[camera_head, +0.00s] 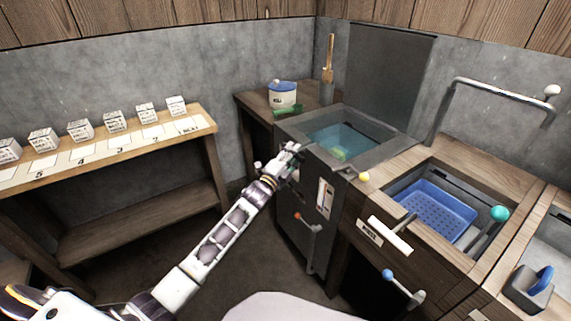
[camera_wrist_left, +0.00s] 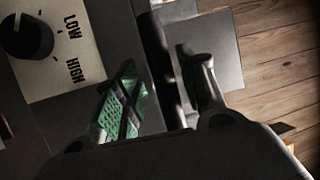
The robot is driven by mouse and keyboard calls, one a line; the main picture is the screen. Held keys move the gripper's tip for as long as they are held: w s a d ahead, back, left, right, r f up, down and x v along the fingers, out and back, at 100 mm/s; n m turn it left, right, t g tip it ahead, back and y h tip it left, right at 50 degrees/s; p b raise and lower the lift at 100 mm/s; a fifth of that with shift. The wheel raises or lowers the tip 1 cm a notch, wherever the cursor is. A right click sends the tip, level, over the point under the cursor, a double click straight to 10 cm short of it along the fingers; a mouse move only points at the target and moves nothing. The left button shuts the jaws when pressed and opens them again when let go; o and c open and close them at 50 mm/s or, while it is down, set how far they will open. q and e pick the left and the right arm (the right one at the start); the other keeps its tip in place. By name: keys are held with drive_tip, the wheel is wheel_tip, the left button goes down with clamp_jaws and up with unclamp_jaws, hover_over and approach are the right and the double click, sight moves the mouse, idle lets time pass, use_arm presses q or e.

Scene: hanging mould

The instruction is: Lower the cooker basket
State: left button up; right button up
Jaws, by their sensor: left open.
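The dark cooker (camera_head: 298,190) stands at the middle with its lid (camera_head: 385,80) up. Its well holds blue-green water (camera_head: 362,137) with a yellow-green item (camera_head: 340,153) in it; I cannot make out a basket there. My left gripper (camera_head: 290,152) is at the cooker's front left top edge. In the left wrist view it is open, with green pads, and a dark bar (camera_wrist_left: 160,50) shows between its fingers; I cannot tell whether they touch it. A dial marked LOW and HIGH (camera_wrist_left: 27,37) is at the upper left there. My right gripper is out of view.
An orange-knobbed lever (camera_head: 298,216) is on the cooker front. To the right, a sink holds a blue perforated basket (camera_head: 432,208) beside a teal knob (camera_head: 499,213). A white pot (camera_head: 282,94) stands behind. A shelf (camera_head: 140,152) with several boxes is left.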

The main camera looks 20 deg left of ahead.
use_arm(q)
drive_tip(key=shift+s, duration=0.15)
drive_tip(key=v, duration=1.1)
drive_tip(key=shift+s, duration=0.3)
drive_tip(key=shift+a+f, duration=0.1)
idle(0.8)
